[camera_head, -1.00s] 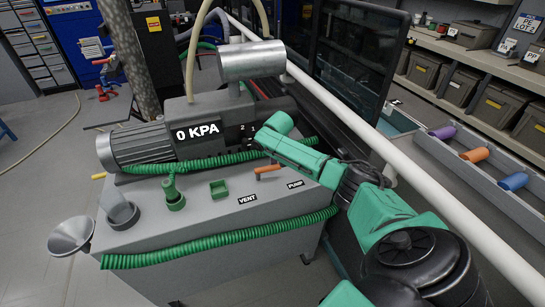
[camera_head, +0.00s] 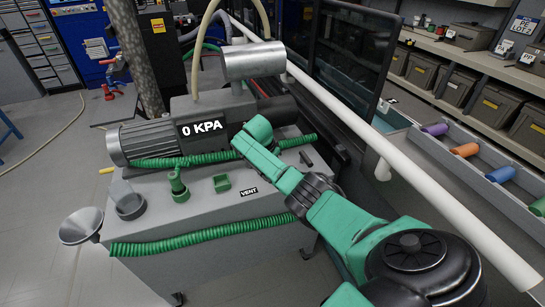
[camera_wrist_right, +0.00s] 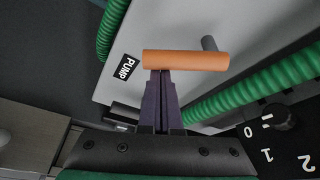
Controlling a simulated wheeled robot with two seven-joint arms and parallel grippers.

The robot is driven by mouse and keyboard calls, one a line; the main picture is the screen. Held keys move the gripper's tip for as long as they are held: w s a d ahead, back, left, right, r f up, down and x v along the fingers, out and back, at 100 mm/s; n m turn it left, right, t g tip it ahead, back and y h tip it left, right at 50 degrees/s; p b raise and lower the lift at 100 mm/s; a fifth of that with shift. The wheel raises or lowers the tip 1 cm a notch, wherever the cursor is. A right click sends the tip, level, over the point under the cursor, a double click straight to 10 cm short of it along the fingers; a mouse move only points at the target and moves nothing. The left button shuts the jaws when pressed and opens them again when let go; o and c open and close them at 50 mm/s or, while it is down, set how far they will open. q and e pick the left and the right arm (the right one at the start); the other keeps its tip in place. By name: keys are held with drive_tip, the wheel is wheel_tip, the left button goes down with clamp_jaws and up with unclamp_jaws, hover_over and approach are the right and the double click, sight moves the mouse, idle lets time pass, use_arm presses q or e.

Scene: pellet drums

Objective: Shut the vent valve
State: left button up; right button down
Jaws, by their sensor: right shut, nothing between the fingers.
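An orange valve handle (camera_wrist_right: 186,61), a bar on a grey stem, stands on the grey cabinet top in the right wrist view, with the PUMP label (camera_wrist_right: 125,66) beside it. My right gripper (camera_wrist_right: 162,76) is shut and empty, its dark fingertips right at the handle's near side; I cannot tell whether they touch. In the head view my right arm covers the handle and the PUMP label. The VENT label (camera_head: 248,191) shows on the cabinet front of the arm. My left gripper is not in view.
A green corrugated hose (camera_head: 190,238) runs along the cabinet's front edge. A funnel (camera_head: 80,225), a green fitting (camera_head: 178,187) and a small green cup (camera_head: 222,183) are at left. A white rail (camera_head: 400,160) passes at right.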

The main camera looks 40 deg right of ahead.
drive_tip(key=m, duration=0.1)
drive_tip(key=a+m+g+b, duration=0.1)
drive_tip(key=shift+s+a+f+m, duration=0.15)
drive_tip(key=shift+a+m, duration=0.15)
drive_tip(key=shift+m, duration=0.1)
drive_tip(key=shift+a+m+g+b, duration=0.35)
drive_tip(key=shift+a+m, duration=0.2)
drive_tip(key=shift+m, duration=0.45)
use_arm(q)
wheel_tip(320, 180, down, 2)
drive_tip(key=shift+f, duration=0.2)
use_arm(e)
drive_tip(key=shift+s+a, duration=0.1)
drive_tip(key=shift+a, duration=0.2)
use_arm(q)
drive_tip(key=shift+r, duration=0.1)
